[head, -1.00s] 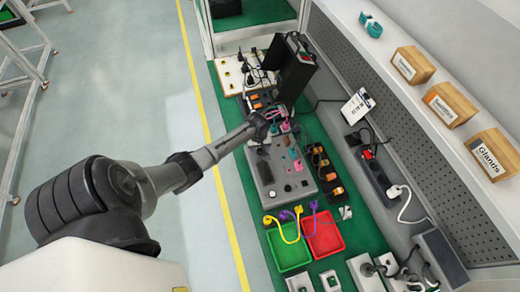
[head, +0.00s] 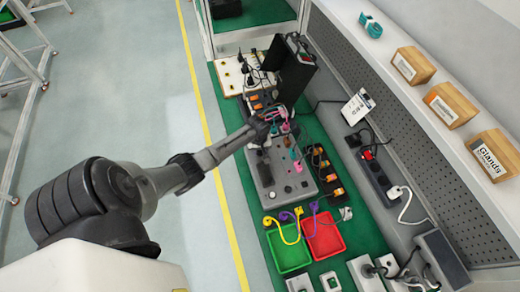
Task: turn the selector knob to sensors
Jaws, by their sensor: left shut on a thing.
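The grey panel box (head: 277,182) lies on the green bench mat, with dark knobs, pink and teal parts on its top face. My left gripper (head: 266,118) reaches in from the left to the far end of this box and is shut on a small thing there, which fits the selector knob. The fingers and wrist hide the knob, so its pointing direction and the sensors label cannot be read. Pink parts (head: 284,127) show just right of the fingertips. My right gripper is not in view.
A black upright unit (head: 296,70) stands behind the gripper, with cables beside it. Green (head: 287,247) and red (head: 323,236) trays with yellow and purple leads lie nearer. An orange-and-black strip (head: 325,170) lies right of the box.

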